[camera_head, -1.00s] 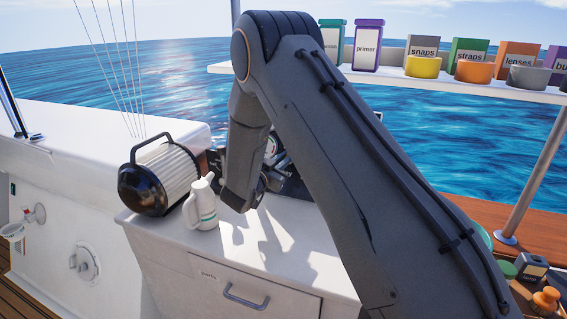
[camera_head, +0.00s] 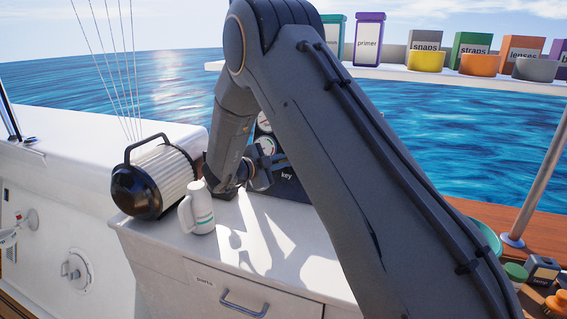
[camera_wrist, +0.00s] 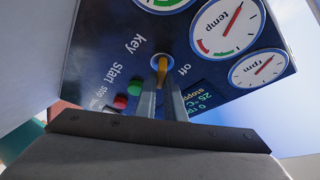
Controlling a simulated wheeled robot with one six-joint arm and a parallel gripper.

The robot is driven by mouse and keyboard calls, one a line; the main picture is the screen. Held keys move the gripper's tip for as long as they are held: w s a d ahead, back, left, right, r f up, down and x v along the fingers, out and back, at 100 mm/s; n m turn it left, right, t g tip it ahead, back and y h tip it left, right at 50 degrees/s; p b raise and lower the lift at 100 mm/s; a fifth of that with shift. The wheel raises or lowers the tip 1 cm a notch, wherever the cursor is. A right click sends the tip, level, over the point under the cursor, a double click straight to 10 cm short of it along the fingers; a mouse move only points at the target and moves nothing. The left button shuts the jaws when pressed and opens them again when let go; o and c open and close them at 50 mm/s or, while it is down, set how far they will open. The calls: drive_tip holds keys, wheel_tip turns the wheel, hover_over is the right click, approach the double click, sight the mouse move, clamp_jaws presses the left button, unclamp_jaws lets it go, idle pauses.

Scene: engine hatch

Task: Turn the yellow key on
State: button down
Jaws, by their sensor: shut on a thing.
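The yellow key (camera_wrist: 162,72) sits in a round switch on the dark instrument panel (camera_wrist: 110,65), between the words "key" and "off" in the wrist view. My gripper (camera_wrist: 164,88) is shut on it, one finger on each side. The key's grip points down the wrist picture, toward my fingers. I see no "on" label. In the head view the panel (camera_head: 287,185) is partly behind my arm, and my gripper (camera_head: 270,172) meets its face there. The key itself is hidden in that view.
Red and green buttons (camera_wrist: 121,101) and several gauges (camera_wrist: 228,27) surround the key. A white jug (camera_head: 197,212) and a ribbed black-ended cylinder (camera_head: 160,182) stand left of my arm. A shelf (camera_head: 390,76) with labelled boxes is at the back right.

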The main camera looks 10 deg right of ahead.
idle(0.3)
drive_tip(key=c, duration=1.8)
unclamp_jaws()
drive_tip(key=shift+c, duration=0.2)
drive_tip(key=shift+r, duration=0.1)
wheel_tip(320, 180, up, 10)
drive_tip(key=b, duration=0.1)
